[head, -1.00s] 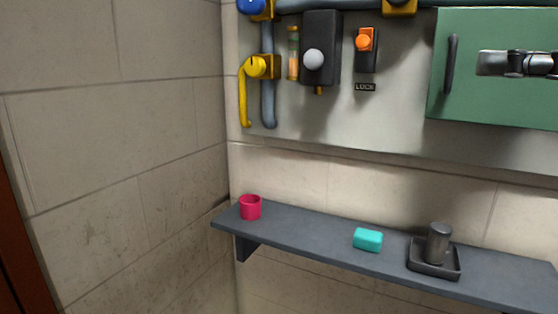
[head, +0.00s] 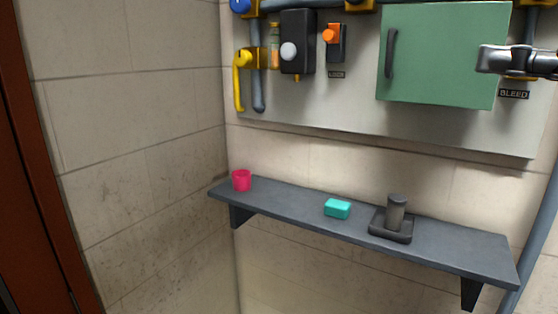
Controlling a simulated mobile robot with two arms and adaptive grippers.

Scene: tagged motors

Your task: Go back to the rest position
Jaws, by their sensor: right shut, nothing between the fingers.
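My right gripper (head: 491,59) comes in from the right edge at the top of the head view. It is shut and holds nothing. It shows in front of the right edge of the green cabinet door (head: 440,62); I cannot tell the distance between them. My left gripper is not in view.
A grey shelf (head: 290,209) below the panel holds a red cup (head: 242,180), a teal block (head: 337,208) and a dark cylinder (head: 396,212) on a tray (head: 391,234). The panel carries a yellow handle (head: 238,80), an orange switch (head: 331,35) and a BLEED label (head: 513,94).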

